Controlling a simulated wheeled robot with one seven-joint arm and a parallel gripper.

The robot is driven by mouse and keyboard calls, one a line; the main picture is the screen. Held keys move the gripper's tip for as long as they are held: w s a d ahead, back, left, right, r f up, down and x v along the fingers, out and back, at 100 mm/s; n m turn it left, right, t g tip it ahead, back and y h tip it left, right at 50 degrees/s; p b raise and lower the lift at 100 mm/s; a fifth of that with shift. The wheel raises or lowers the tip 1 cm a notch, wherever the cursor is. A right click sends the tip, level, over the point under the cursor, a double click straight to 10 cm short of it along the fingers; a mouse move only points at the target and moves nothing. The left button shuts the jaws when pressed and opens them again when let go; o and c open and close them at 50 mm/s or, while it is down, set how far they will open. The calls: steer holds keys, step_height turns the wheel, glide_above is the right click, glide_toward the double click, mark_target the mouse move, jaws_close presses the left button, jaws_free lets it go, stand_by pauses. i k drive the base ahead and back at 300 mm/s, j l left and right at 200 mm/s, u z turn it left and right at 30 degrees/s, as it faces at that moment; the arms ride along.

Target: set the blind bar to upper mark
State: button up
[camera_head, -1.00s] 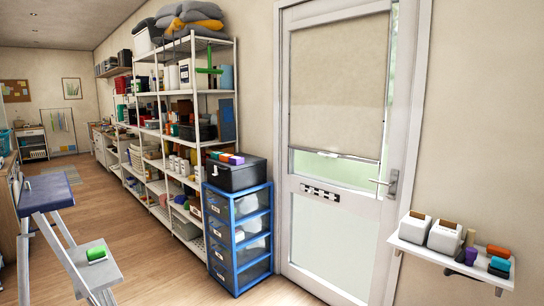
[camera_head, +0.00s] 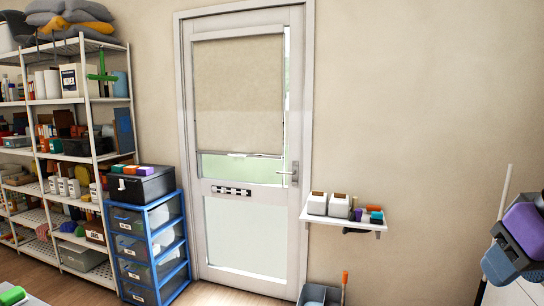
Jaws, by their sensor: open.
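A beige roller blind (camera_head: 238,95) hangs over the upper glass of the white door (camera_head: 250,196). Its pale bottom bar (camera_head: 262,155) lies roughly level, with a small pull at its middle, and a strip of bare glass (camera_head: 240,168) shows below it. A black-and-white patterned strip (camera_head: 232,190) is fixed on the door rail under that glass. I cannot make out an upper mark at this size.
A door handle (camera_head: 290,173) is at the door's right. A small wall shelf (camera_head: 350,219) with white boxes juts out further right. A blue drawer unit (camera_head: 148,250) and shelving (camera_head: 75,130) stand left. A purple-and-grey object (camera_head: 520,230) is at the right edge.

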mark_target(226, 154)
steer(key=k+j+u, duration=0.1)
steer(key=u, duration=0.3)
steer(key=i+j, duration=0.2)
steer(key=i, duration=0.4)
steer(key=i+j, duration=0.2)
steer(key=i, duration=0.35)
steer(key=i+j, duration=0.2)
steer(key=i, duration=0.4)
steer(key=i+j+u, duration=0.1)
steer(key=i, duration=0.5)
steer(key=i+j, duration=0.25)
steer(key=i, duration=0.3)
steer(key=i+j, duration=0.15)
steer(key=i, duration=0.45)
